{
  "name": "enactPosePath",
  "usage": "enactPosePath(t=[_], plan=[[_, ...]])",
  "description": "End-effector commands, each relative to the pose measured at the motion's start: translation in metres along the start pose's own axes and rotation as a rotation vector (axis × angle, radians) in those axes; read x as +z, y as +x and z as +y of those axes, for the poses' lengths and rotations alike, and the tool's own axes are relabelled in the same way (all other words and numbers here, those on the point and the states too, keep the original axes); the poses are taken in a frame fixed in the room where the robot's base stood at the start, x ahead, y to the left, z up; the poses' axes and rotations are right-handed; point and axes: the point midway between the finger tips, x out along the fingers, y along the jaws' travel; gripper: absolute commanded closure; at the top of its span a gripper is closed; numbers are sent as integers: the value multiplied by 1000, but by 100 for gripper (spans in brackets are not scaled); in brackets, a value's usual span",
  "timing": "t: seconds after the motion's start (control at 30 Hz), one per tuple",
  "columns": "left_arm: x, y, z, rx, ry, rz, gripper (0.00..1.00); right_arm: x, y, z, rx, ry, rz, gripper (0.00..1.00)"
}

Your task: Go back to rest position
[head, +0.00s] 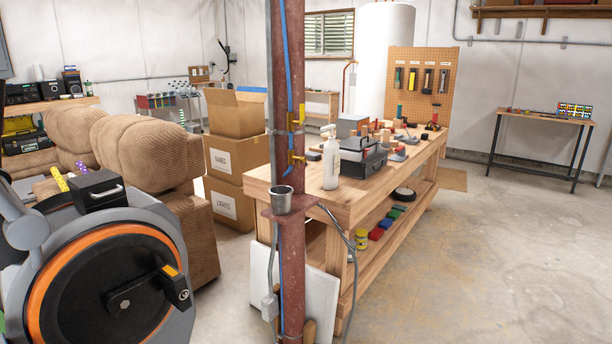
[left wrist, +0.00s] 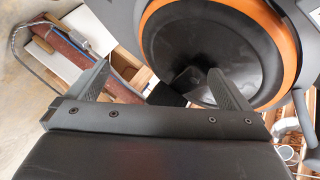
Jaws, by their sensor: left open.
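My left gripper (left wrist: 160,78) shows in the left wrist view with its two fingers spread wide and nothing between them. Beyond the fingers is the airbike's round black fan housing with its orange ring. In the head view the airbike (head: 85,285) fills the lower left corner, with a black pedal on its front. The brown recliner (head: 140,150) stands behind it. Neither gripper shows in the head view, and my right gripper is in no view.
A rusty red post (head: 292,220) with a metal cup stands in the middle. A wooden workbench (head: 355,195) with tools and a spray bottle is behind it. Cardboard boxes (head: 235,165) are stacked left of the bench. The concrete floor (head: 500,250) at right is clear.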

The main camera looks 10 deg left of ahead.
Motion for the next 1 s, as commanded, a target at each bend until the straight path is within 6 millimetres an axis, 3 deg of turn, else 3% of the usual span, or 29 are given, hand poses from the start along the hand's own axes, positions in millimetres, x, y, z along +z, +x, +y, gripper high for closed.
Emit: enactPosePath(t=[0.1, 0.2, 0.37, 0.5, 0.77, 1.0], plan=[[28, -26, 45, 145, -206, -239, 0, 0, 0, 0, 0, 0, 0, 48], [38, -52, 82, 282, -325, -395, 0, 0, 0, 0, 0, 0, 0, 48], [36, -96, 133, 503, -458, -570, 0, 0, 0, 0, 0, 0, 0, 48], [21, -136, 168, 702, -541, -676, 0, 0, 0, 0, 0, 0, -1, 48], [58, -98, 222, 704, -517, -711, 0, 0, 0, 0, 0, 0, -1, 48], [106, -74, 292, 727, -505, -756, 0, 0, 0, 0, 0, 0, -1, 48]])
